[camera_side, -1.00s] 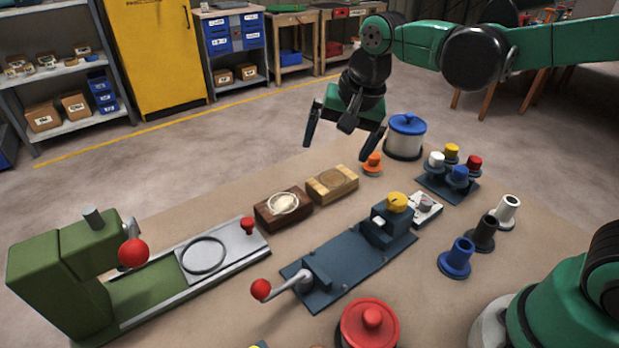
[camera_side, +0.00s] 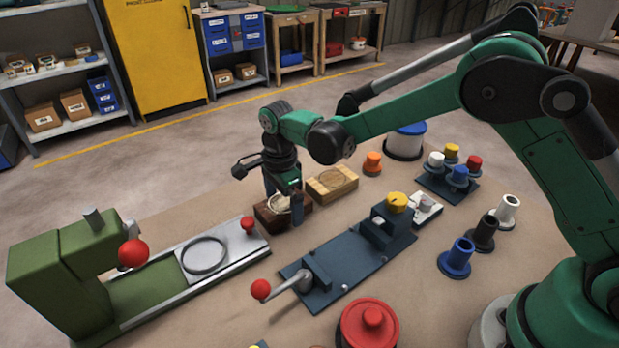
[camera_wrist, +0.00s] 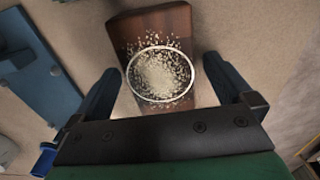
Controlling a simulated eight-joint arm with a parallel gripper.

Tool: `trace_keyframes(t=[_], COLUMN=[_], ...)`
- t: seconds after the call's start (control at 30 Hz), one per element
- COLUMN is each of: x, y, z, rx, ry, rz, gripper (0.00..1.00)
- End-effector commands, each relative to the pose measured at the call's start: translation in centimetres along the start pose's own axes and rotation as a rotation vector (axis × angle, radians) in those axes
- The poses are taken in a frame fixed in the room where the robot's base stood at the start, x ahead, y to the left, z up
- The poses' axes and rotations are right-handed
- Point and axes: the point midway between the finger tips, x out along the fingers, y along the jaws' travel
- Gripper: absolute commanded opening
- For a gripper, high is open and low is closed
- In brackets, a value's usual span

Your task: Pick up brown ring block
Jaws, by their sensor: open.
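The brown ring block (camera_side: 263,214) is a dark wooden block with a pale ring on top. It lies on the bench between the green machine's rail and a lighter wooden block. In the wrist view the brown ring block (camera_wrist: 152,22) shows a pale speckled disc inside the ring. My gripper (camera_side: 283,206) is open and points down over it, hiding part of it in the side view. In the wrist view the fingers of my gripper (camera_wrist: 163,68) lie on either side of the block. I cannot tell how far down beside it they reach.
The light wooden block (camera_side: 333,184) lies just right of the brown one. A green machine (camera_side: 70,270) with a red knob stands left. A blue-grey crank fixture (camera_side: 345,265) lies in front. An orange knob (camera_side: 372,163) and a blue-lidded pot (camera_side: 405,142) stand behind right.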

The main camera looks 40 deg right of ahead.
Motion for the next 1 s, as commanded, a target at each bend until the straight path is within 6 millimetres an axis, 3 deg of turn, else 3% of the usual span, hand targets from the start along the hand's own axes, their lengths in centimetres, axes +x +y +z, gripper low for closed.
trace_keyframes(t=[0.33, 0.6, 0.63, 1.0], x=[0.68, 0.66, 0.65, -0.15], y=[0.01, 0.02, 0.02, 0.00], z=[-0.02, -0.02, -0.02, -0.01], rx=[-0.001, -0.001, -0.001, -0.001], ry=[0.000, 0.000, 0.000, 0.000], rz=[-0.001, -0.001, -0.001, -0.001], gripper=[0.97, 0.20, 0.16, 0.16])
